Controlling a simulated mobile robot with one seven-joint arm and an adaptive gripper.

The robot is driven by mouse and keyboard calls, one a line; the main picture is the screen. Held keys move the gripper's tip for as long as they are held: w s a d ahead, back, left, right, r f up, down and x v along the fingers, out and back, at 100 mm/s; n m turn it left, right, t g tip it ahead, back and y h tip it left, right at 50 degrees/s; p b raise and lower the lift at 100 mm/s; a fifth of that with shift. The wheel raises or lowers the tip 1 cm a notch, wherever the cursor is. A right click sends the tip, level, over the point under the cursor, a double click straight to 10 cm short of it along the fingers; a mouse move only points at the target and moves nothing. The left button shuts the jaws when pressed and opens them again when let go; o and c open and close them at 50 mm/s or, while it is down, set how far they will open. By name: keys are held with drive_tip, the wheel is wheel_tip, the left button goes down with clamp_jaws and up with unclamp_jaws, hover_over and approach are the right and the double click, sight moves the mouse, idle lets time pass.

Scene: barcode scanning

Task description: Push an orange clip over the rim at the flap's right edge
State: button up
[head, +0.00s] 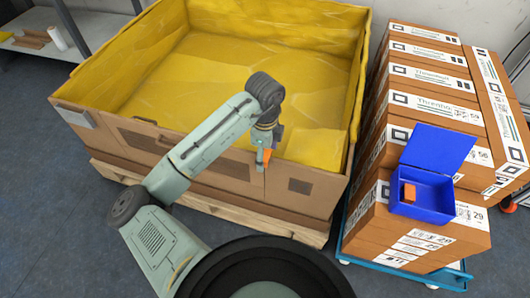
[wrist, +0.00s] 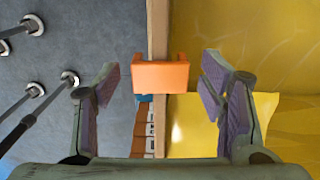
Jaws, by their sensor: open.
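An orange clip (wrist: 160,75) straddles the crate's rim (wrist: 158,25) in the wrist view. In the head view it shows as a small orange spot (head: 264,157) at the front rim, near the right edge of the flap (head: 228,172). My gripper (wrist: 160,85) is open, with one finger on each side of the clip and a gap to both. In the head view my gripper (head: 265,142) is over the front rim and partly hides the clip. How far down the clip sits is hard to tell.
The large cardboard crate (head: 318,190) has a yellow liner (head: 285,75) and stands on a wooden pallet (head: 285,228). At right, stacked cartons (head: 425,75) stand on a blue cart (head: 400,262). An open blue box (head: 428,210) there holds another orange clip (head: 409,193).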

sight(265, 155)
wheel_tip(265, 155, up, 12)
idle(0.6)
